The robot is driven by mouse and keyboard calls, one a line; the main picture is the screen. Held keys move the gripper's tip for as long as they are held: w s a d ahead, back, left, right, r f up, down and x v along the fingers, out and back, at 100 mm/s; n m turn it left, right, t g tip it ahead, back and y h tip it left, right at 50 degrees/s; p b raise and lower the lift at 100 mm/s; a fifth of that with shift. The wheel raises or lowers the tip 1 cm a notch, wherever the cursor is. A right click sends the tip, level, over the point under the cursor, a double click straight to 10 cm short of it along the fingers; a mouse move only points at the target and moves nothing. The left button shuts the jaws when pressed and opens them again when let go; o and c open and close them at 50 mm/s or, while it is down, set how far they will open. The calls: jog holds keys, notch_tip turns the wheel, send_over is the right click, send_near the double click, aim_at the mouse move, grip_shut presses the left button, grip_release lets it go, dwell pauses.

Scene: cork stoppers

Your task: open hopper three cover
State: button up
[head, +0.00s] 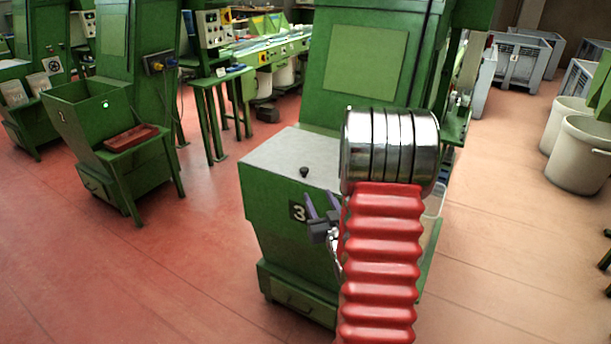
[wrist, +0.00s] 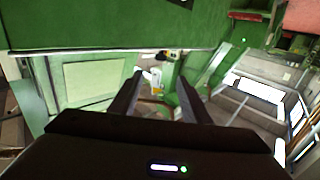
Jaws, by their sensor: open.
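Hopper three (head: 285,225) is a green box marked with a 3 on its front. Its grey flat cover (head: 275,155) lies closed on top, with a small black knob (head: 304,171) near the front edge. My gripper (head: 321,203) is in front of the hopper, beside the number and lower than the knob in the picture. Its two fingers are apart with nothing between them; they also show in the wrist view (wrist: 163,85). A green surface fills the top of the wrist view; I cannot tell which part it is. My arm hides the right part of the hopper.
A tall green machine (head: 375,60) rises behind the hopper. An open green hopper (head: 85,105) with a red tray (head: 131,137) stands at the left. A green table (head: 222,78) stands between. Pale bins (head: 580,155) stand at the right. The red floor between them is clear.

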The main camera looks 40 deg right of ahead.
aim_at(306, 171)
jog(key=x, duration=1.4)
jog(key=shift+f, duration=0.1)
jog(key=shift+s, duration=0.1)
jog(key=shift+c, duration=0.3)
grip_shut()
